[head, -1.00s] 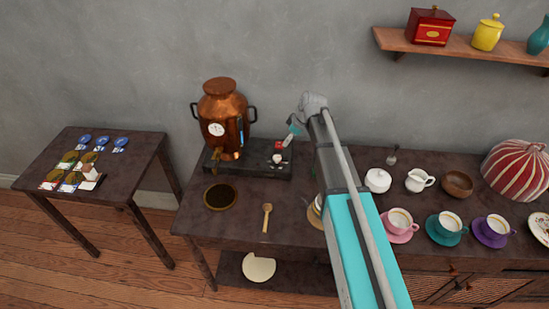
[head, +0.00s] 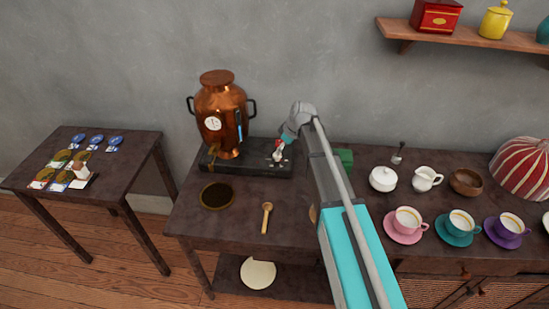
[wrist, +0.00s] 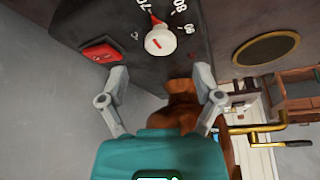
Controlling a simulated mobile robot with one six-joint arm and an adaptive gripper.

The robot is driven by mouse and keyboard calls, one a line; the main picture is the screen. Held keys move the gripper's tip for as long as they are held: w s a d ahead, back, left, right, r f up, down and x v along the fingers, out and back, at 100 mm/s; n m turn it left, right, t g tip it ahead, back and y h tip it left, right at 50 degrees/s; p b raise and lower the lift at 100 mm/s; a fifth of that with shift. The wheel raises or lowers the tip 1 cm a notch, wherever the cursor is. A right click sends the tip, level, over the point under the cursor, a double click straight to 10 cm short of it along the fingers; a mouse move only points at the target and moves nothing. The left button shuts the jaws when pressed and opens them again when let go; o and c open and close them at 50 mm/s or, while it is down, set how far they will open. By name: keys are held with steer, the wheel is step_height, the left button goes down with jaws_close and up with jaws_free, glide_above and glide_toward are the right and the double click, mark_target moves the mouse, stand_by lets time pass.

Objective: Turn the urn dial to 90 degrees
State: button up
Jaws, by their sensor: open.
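The urn dial is a white round knob (wrist: 160,40) with a red pointer, on the dark base (wrist: 85,20) of the copper urn (head: 221,112). In the wrist view the pointer aims up, near the upper printed numbers, which are turned and partly cut off; I cannot read its exact setting. My gripper (wrist: 160,76) is open, its two grey fingers apart and empty. The knob lies just beyond the fingertips, roughly centred between them, with no contact visible. In the head view my gripper (head: 281,148) hangs over the right part of the base and partly hides the dial area.
A red square switch (wrist: 100,52) sits beside the dial. A round dark mat (head: 217,196) and a wooden spoon (head: 266,217) lie in front of the base. A green object (head: 343,158) is partly hidden behind my arm. Cups on saucers stand to the right.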

mark_target(277, 157)
steer(key=shift+b+x, duration=1.7)
steer(key=shift+x, duration=0.45)
